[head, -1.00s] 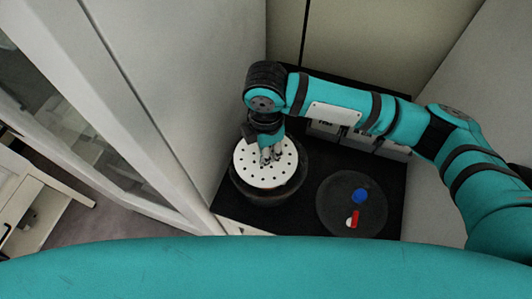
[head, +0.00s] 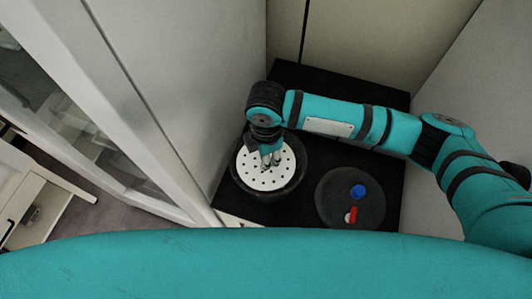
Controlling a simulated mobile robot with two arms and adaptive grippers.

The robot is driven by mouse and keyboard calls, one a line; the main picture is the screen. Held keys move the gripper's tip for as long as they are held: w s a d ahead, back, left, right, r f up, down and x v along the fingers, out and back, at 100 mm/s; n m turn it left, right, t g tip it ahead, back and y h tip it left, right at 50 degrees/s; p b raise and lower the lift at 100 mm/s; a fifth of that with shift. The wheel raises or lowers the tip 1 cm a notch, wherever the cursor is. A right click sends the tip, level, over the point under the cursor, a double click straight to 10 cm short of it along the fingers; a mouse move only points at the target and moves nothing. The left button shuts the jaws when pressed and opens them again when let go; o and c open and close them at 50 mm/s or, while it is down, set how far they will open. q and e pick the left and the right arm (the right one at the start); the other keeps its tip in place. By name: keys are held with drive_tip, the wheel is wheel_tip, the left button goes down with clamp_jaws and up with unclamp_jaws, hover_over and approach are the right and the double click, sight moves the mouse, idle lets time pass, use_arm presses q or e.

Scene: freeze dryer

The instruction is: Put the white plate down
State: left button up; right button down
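The white plate (head: 249,179) is round with many small holes. It lies roughly level within the rim of a round black vessel (head: 299,177), on the black top of the unit. My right gripper (head: 270,163) points down at the middle of the plate, its fingers closed in there on the plate. The exact grip point is small and partly hidden by the fingers. I cannot tell whether the plate touches a support below it. My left gripper is not in view.
A dark round disc (head: 330,205) with a blue knob (head: 358,192) and a red-and-white part (head: 351,215) lies right of the vessel. Pale walls close in behind and right. A pale door frame (head: 120,130) stands left.

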drive_tip(key=c, duration=1.2)
unclamp_jaws()
drive_tip(key=shift+c, duration=0.2)
drive_tip(key=shift+r, duration=0.55)
wheel_tip(320, 180, up, 12)
drive_tip(key=b, duration=0.2)
drive_tip(key=shift+b, duration=0.3)
drive_tip(key=shift+r, duration=0.1)
